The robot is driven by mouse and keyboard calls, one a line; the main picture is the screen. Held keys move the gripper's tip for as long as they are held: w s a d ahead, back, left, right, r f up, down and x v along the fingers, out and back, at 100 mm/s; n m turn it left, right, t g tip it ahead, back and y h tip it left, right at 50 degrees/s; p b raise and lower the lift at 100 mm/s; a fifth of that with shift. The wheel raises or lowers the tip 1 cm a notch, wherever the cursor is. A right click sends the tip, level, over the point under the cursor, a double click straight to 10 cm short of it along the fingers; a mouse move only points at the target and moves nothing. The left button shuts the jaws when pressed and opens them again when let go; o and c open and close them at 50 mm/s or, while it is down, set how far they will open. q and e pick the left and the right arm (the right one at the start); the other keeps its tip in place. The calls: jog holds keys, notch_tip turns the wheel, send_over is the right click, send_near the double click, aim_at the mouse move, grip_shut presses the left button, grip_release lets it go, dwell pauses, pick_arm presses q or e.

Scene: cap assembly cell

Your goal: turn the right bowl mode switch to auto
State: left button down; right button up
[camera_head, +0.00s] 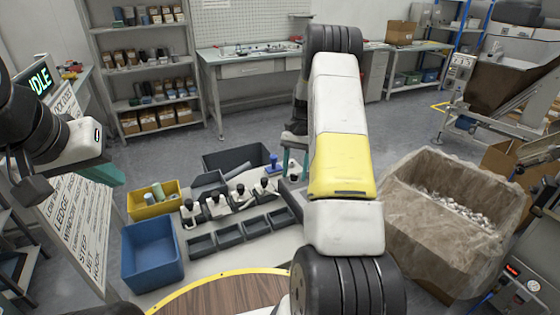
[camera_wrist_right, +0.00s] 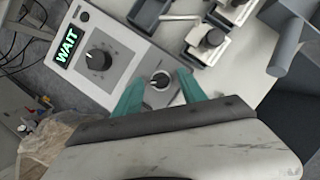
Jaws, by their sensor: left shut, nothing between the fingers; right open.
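No label telling the mode positions is readable. My right gripper (camera_wrist_right: 161,87) is open, its teal fingers on either side of the smaller switch with gaps between. In the head view the right gripper (camera_head: 294,160) shows beyond my forearm, which hides the box. My left gripper (camera_head: 112,174) is shut and empty at the left, beside the white panel.
A blue bin (camera_head: 152,252), a yellow bin (camera_head: 152,212) and several dark trays (camera_head: 228,238) with black-knobbed fixtures stand on the table. A lined carton of small parts (camera_head: 450,225) stands at the right. A sign reading IDLE (camera_head: 40,78) is at the left.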

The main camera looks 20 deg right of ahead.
jog(key=v, duration=0.7)
jog(key=shift+r, duration=0.35)
jog(key=shift+w+d, duration=0.1)
jog(key=shift+w, duration=0.05)
jog(key=s+a+r+n+t, duration=0.2)
jog(key=s+a+r, duration=0.35)
jog(key=r, duration=0.35)
jog(key=s+a+r+n+t, duration=0.2)
jog(key=s+a+r+t, duration=0.15)
jog(key=s+r, duration=0.45)
jog(key=s+a+r+n+t, duration=0.1)
jog(key=s+a+n+t, duration=0.1)
jog(key=s, duration=0.5)
jog(key=s+a+r+n+t, duration=0.1)
jog(key=s+a+r+t, duration=0.1)
jog(key=s+a, duration=0.3)
jog(key=s, duration=0.3)
jog(key=shift+n, duration=0.4)
jog(key=shift+a+r, duration=0.1)
